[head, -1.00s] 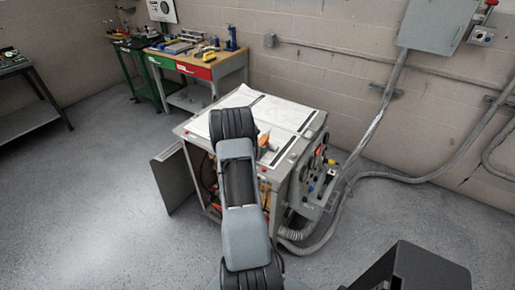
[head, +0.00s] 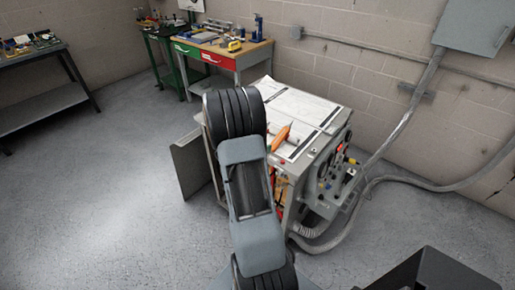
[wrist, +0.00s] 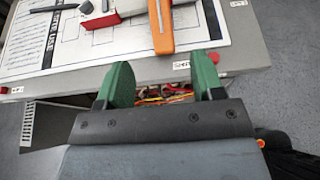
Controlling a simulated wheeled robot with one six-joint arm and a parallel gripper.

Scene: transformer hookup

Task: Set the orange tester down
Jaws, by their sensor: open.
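The orange tester (wrist: 161,30) lies on the white printed sheet on top of the grey cabinet, its lower end near the cabinet's front edge. It also shows in the head view (head: 282,137), just right of my arm. My gripper (wrist: 160,82) is open and empty in the wrist view, its two green fingers apart. The fingertips are short of the tester and apart from it, over the cabinet's front edge. In the head view my arm hides the gripper.
The grey cabinet (head: 318,160) has an open door (head: 190,165) at left and connectors and hoses at right. A red-and-grey object (wrist: 98,18) lies left of the tester. Workbenches (head: 225,52) stand behind, and open floor (head: 110,200) lies to the left.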

